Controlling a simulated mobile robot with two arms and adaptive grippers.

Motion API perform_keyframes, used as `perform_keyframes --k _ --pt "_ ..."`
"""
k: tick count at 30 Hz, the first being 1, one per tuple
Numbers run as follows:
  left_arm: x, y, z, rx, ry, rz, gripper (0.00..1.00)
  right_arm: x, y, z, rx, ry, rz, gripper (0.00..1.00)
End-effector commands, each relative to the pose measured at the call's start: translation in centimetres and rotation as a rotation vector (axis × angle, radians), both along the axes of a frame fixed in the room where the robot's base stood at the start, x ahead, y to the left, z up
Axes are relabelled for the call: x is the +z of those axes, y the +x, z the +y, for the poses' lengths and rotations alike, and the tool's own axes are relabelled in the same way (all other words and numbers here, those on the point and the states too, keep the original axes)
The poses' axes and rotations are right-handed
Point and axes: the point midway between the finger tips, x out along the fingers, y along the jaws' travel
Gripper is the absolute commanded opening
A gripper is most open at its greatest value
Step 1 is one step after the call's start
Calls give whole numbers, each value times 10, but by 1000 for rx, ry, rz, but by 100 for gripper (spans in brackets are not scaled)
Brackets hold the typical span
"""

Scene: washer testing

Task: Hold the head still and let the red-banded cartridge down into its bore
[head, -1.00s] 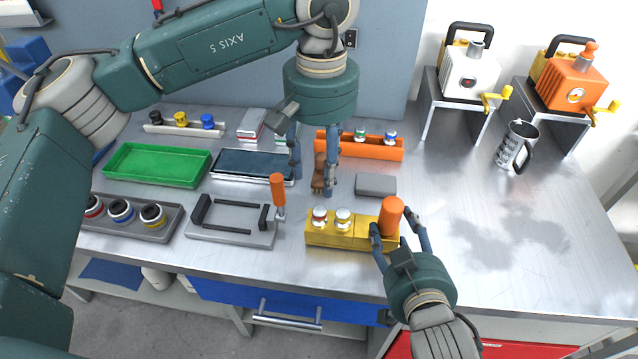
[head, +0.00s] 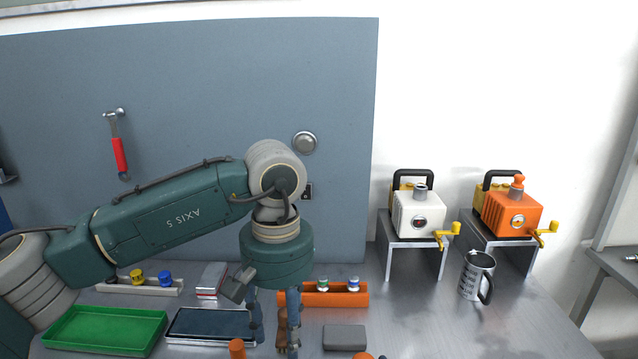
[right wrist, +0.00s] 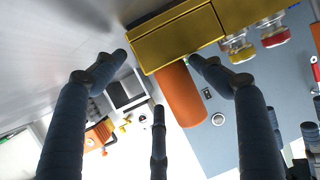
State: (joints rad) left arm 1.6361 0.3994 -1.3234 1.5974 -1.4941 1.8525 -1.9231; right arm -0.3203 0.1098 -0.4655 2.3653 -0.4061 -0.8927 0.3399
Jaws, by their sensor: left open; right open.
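In the right wrist view a yellow block (right wrist: 178,38) with an orange handle (right wrist: 182,95) fills the top. A red-banded cartridge (right wrist: 274,32) and a yellow-banded cartridge (right wrist: 238,46) stick out of it side by side; how deep they sit I cannot tell. My right gripper (right wrist: 160,64) is open, with the handle between its fingers, close to the right one; a firm grip does not show. In the head view only the top of the handle (head: 363,356) shows. My left gripper (head: 274,350) is open, pointing down over the bench, with a brown object (head: 282,330) seen between its fingers.
An orange rack (head: 322,299) with a green-banded and a blue-banded cartridge stands behind my left gripper. A grey block (head: 344,337), green tray (head: 105,332) and dark-topped tray (head: 212,325) lie nearby. A mug (head: 476,276) and two cranked machines on stands are at right.

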Motion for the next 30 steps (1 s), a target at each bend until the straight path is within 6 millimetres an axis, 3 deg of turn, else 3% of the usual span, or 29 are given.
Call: perform_keyframes --k 1,8,21,30 --pt "-1 0 0 0 0 0 46 -10 -3 0 2 -8 22 74" --pt "2 0 0 0 0 0 46 -2 -2 1 3 -7 19 74" --pt "55 0 0 0 0 0 46 87 1 3 0 -2 7 74" --pt "79 0 0 0 0 0 46 128 2 5 1 -1 6 74"
